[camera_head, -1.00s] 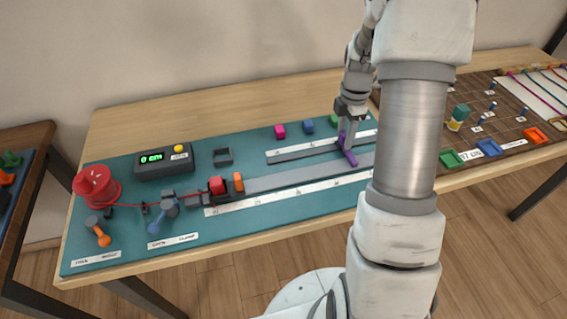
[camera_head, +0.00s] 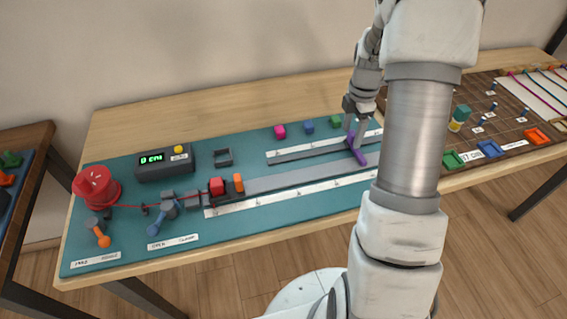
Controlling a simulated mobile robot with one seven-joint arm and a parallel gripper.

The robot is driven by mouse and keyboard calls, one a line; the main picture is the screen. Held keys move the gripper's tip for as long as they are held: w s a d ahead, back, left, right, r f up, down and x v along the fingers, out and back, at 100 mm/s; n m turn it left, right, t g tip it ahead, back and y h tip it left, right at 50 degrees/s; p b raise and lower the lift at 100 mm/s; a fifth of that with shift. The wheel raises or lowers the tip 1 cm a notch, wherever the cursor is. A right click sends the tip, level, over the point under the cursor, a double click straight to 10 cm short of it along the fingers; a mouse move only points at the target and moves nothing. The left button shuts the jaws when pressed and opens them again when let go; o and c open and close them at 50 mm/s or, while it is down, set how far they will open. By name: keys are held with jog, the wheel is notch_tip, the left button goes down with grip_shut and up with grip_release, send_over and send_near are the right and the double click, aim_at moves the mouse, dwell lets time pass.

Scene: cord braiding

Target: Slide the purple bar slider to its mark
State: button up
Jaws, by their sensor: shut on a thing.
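The purple bar slider (camera_head: 358,155) sits across the upper rail on the teal board, near the rail's right part. My gripper (camera_head: 353,128) reaches down from above and is shut on the upper part of the slider. The upper scale strip (camera_head: 290,150) with the grey rail (camera_head: 308,151) runs left from the slider. The mark for the slider cannot be made out. My arm hides the right end of both rails.
A red spool (camera_head: 96,186), a display box (camera_head: 165,162) and a red block (camera_head: 217,187) with an orange piece (camera_head: 239,183) stand on the left.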

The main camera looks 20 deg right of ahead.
aim_at(353, 133)
jog(key=shift+s+r+p, duration=0.2)
jog(key=shift+r+p, duration=2.35)
jog(key=shift+r, duration=0.15)
